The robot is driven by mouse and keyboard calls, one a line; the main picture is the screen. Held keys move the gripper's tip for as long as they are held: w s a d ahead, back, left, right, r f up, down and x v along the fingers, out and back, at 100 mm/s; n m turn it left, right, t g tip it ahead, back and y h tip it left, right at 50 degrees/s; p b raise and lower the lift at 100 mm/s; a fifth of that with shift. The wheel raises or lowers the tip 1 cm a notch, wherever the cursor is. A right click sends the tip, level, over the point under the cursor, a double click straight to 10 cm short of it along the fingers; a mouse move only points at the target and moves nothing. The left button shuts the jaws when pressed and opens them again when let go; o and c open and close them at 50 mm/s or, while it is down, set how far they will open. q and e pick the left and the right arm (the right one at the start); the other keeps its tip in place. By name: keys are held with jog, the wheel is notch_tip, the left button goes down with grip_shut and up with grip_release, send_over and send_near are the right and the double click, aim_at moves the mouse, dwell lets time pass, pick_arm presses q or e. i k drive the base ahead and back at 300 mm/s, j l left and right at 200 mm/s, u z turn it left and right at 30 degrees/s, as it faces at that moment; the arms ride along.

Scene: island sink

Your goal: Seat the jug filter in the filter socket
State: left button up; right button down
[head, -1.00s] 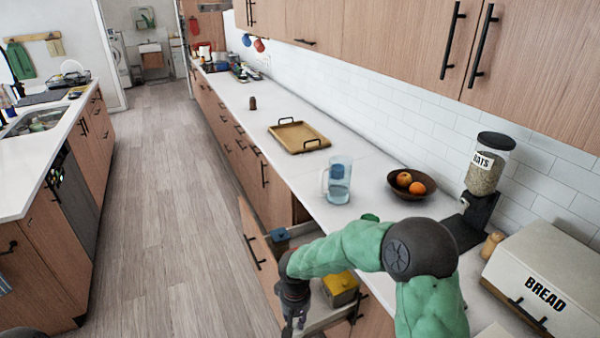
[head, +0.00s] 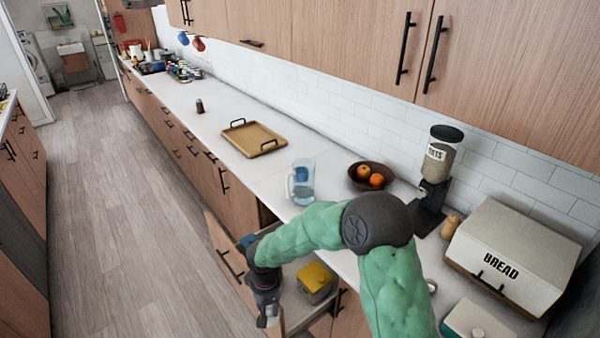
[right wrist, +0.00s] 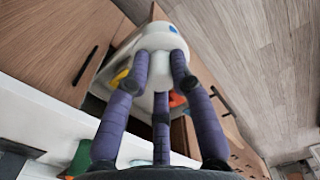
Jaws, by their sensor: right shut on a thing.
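My right gripper (head: 267,312) hangs over the open drawer (head: 292,318) in the head view. In the right wrist view its purple fingers (right wrist: 160,75) are closed around a rounded white piece with a blue dot (right wrist: 168,38), which looks like the jug filter. The fingers hide part of it. Only a small pale bit of it (head: 268,321) shows in the head view. A clear jug (head: 302,182) with a handle and blue contents stands upright on the counter, beyond my right arm and apart from the gripper. I cannot make out the filter socket. My left gripper is out of view.
The drawer holds a yellow-lidded box (head: 315,277) and a blue item (head: 246,241). The counter between tray and jug is clear.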

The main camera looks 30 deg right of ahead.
aim_at(302, 178)
jog(key=i+j+z, duration=0.5)
jog(key=i+j, duration=0.4)
jog(key=i, duration=0.15)
jog(key=i+l+z, duration=0.2)
jog(key=i, duration=0.3)
